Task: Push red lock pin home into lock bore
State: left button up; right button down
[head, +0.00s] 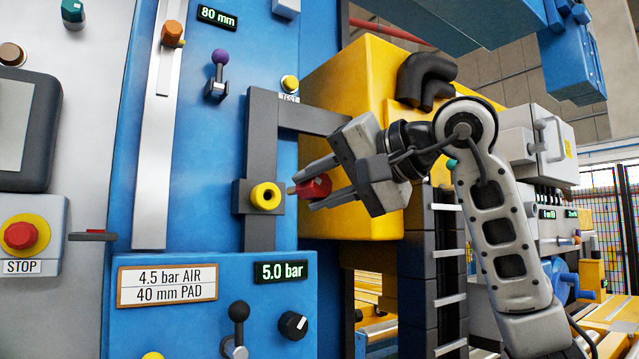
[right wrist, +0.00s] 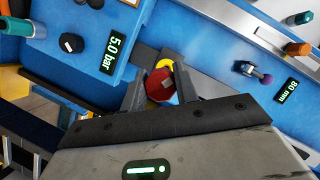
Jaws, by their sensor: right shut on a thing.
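The red lock pin (head: 315,187) is held between the fingers of my right gripper (head: 318,189), which is shut on its red head. Its thin grey tip points left toward the lock bore, a yellow ring with a dark hole (head: 266,198) on a dark grey block. In the head view a small gap shows between the tip and the ring. In the right wrist view the red pin head (right wrist: 160,85) sits between the fingers and hides most of the yellow ring (right wrist: 166,63) and the pin's tip. My left gripper is not in view.
A yellow housing (head: 345,85) stands behind my right gripper. Below are a pressure display (head: 281,271), a black lever (head: 238,313) and a knob (head: 293,325). A purple-knobbed lever (head: 219,58) is above.

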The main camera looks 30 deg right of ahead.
aim_at(291, 192)
jog(key=w+p, duration=0.1)
jog(key=w, duration=0.2)
jog(key=shift+w+r+p, duration=0.1)
jog(key=shift+w+p, duration=0.1)
jog(key=shift+p, duration=0.15)
jog(key=shift+w+p, duration=0.4)
jog(key=shift+w, duration=0.4)
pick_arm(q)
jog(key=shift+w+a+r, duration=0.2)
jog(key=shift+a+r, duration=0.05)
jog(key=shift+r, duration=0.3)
pick_arm(e)
jog(key=shift+w, duration=0.25)
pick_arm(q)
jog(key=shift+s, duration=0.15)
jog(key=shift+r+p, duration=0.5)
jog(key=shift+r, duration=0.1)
pick_arm(e)
jog(key=shift+w, duration=0.25)
pick_arm(q)
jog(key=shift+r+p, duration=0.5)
jog(key=shift+p, duration=0.15)
pick_arm(e)
jog(key=shift+w, duration=0.75)
